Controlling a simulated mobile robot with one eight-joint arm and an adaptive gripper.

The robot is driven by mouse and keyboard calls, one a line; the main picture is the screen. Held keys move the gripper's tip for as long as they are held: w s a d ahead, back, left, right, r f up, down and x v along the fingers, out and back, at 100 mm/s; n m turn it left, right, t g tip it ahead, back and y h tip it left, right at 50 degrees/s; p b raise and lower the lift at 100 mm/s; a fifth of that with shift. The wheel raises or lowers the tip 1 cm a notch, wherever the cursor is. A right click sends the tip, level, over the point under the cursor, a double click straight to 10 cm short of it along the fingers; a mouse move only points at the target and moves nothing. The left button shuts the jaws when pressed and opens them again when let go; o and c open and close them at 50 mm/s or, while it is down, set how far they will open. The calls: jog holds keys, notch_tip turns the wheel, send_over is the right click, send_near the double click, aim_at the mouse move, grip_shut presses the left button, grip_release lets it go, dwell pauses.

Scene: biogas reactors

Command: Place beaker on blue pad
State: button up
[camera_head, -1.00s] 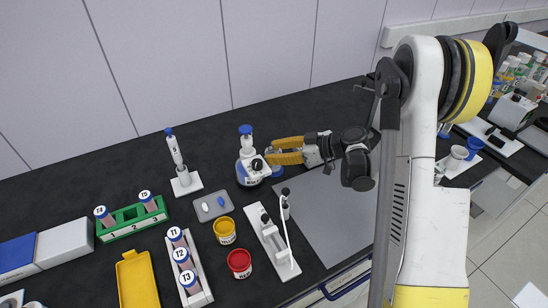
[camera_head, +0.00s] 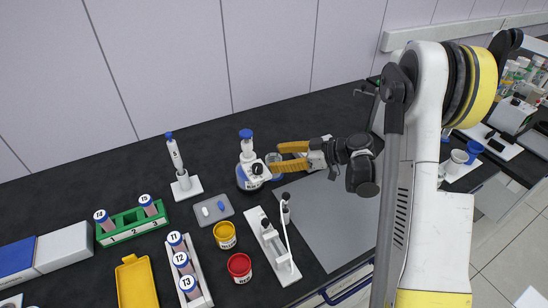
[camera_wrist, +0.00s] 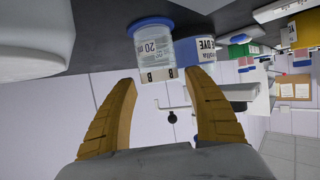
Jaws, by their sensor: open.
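The clear beaker (camera_head: 274,160) stands on the dark counter, just right of a blue-and-white dispenser bottle (camera_head: 249,172). In the wrist view the beaker (camera_wrist: 154,48) shows printed markings and a blue round shape at its counter end. I cannot tell whether this blue shape is the pad or part of the beaker. My gripper (camera_head: 278,158) is open, with yellow fingers spread at the beaker's right side. In the wrist view the open fingertips (camera_wrist: 161,85) have the beaker beyond them, roughly between their lines. No separate blue pad is clearly seen.
A grey mat (camera_head: 330,210) lies right of the beaker. A white pipette stand (camera_head: 273,250), yellow jar (camera_head: 225,234), red jar (camera_head: 239,267) and grey tray (camera_head: 214,209) stand in front. A blue-labelled dye bottle (camera_wrist: 194,50) is close beside the beaker.

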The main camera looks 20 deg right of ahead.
jog(key=p+v, duration=0.2)
jog(key=v, duration=0.8)
jog(key=s+a+r+m+g+h, duration=0.2)
jog(key=s+a+r+m+h, duration=0.35)
jog(key=s+a+r, duration=0.2)
jog(key=s+r+m+h, duration=0.2)
jog(key=s, duration=0.4)
jog(key=s+a+r+m+t+h, duration=0.1)
jog(key=s+r+m+h, duration=0.1)
jog(key=s, duration=0.5)
jog(key=shift+s+a+r+m+t+h, duration=0.2)
jog(key=shift+m+t+h, duration=0.1)
jog(key=shift+m+h, duration=0.55)
